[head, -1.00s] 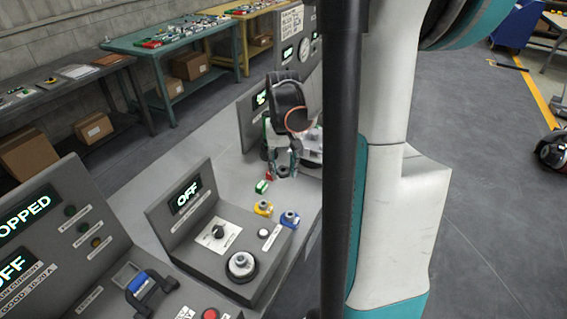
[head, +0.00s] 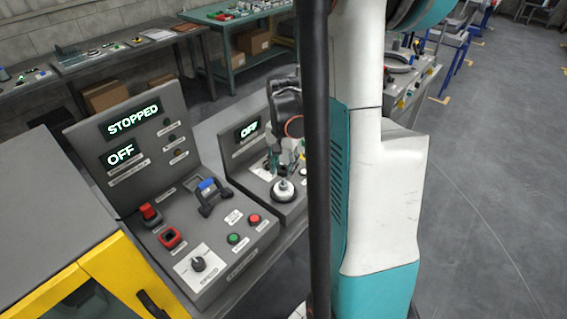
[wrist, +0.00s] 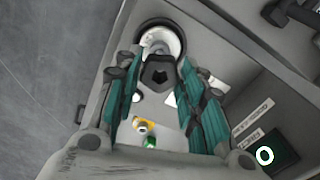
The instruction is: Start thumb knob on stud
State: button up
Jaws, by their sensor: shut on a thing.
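A dark star-shaped knob (wrist: 160,76), apparently the thumb knob, sits between the teal finger pads of my gripper (wrist: 160,70) in the wrist view. My gripper is shut on it. In the head view my gripper (head: 288,163) hangs over the round white fitting with a black ring (head: 283,190) on the small OFF panel. That fitting shows just beyond the knob in the wrist view (wrist: 160,42). The stud itself cannot be made out; the knob may cover it. I cannot tell whether knob and fitting touch.
The small OFF console (head: 240,150) stands behind the fitting. A yellow-framed cabinet (head: 122,275) is at front left.

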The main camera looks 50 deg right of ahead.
jog(key=shift+f+b, duration=0.4)
jog(key=shift+f, duration=0.45)
jog(key=shift+r+n+p, duration=0.3)
jog(key=shift+n+p, duration=0.05)
jog(key=shift+n, duration=0.25)
jog(key=n+p, duration=0.1)
jog(key=n, duration=0.7)
jog(key=shift+n, duration=0.4)
jog(key=n+b, duration=0.1)
jog(key=n, duration=0.3)
jog(key=shift+n, duration=0.4)
jog(key=shift+f+b, duration=1.2)
jog(key=shift+b, duration=0.1)
